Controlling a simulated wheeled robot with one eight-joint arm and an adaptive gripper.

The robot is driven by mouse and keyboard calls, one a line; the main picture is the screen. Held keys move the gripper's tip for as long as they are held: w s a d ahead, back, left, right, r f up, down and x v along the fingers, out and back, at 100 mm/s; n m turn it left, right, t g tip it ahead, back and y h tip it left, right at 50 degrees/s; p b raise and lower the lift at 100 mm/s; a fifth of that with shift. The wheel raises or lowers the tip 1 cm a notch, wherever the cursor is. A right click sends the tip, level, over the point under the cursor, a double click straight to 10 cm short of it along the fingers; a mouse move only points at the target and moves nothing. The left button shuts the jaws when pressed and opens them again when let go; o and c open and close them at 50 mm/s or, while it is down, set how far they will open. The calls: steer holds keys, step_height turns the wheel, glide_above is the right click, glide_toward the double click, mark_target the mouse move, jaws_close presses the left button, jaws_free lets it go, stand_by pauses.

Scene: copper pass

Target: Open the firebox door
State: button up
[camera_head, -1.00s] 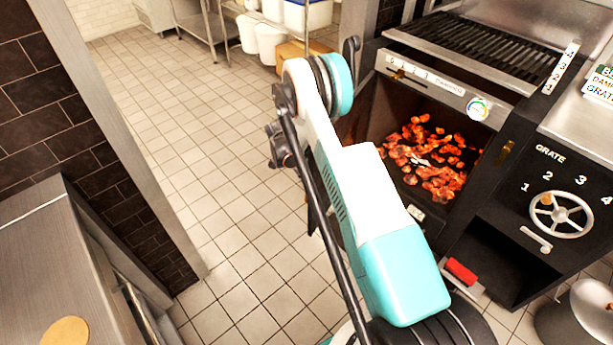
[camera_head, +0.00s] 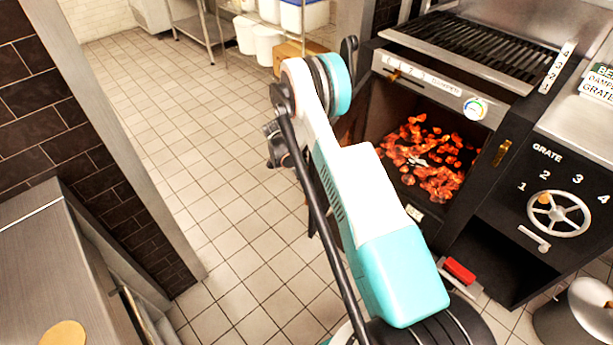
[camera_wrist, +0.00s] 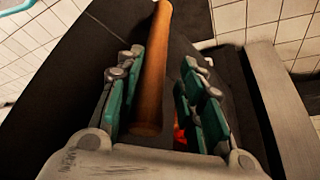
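The firebox (camera_head: 398,108) stands open in the head view, with glowing orange coals (camera_head: 432,165) inside. Its door is mostly hidden behind my arm there, at the left of the opening. In the wrist view a dark flat panel (camera_wrist: 95,50), which looks like the door, carries a wooden bar handle (camera_wrist: 153,70). My gripper (camera_wrist: 165,95) has its teal-padded fingers apart on either side of the handle. The handle lies close to the left finger, with a clear gap to the right finger. My gripper is hidden in the head view.
A grill grate (camera_head: 465,42) sits above the firebox. To the right are a grate wheel (camera_head: 558,214) and a red-handled tool (camera_head: 460,271) near the floor. A metal counter (camera_head: 50,265) stands at the lower left. Open tiled floor (camera_head: 215,180) lies left of my arm.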

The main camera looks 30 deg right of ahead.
steer(key=v, duration=1.1)
steer(key=shift+r, duration=0.3)
